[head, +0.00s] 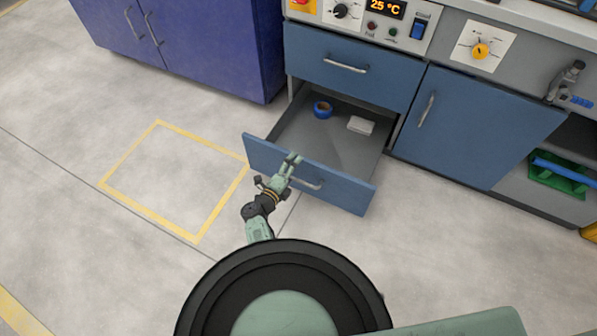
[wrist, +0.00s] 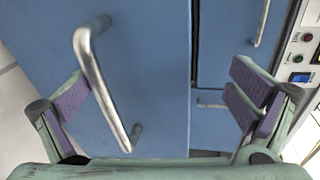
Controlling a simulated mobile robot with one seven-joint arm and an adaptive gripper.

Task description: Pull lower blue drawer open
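The lower blue drawer (head: 345,192) is pulled well out of the cabinet, and its grey inside shows. Its metal handle (head: 310,186) is on the front panel. My gripper (head: 290,164) is at the left part of this front, beside the handle. In the wrist view my gripper (wrist: 160,100) is open, with its purple-padded fingers wide apart. The handle (wrist: 100,85) lies between them, close to the left finger, and neither finger is clamped on it. I cannot tell whether the left finger touches it.
A blue tape roll (head: 322,109) and a white block (head: 360,125) lie in the drawer. The closed upper drawer (head: 350,68) is above it. A blue door (head: 470,125) is to the right, a dark blue cabinet (head: 195,45) to the left. The floor around the yellow outline (head: 128,150) is clear.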

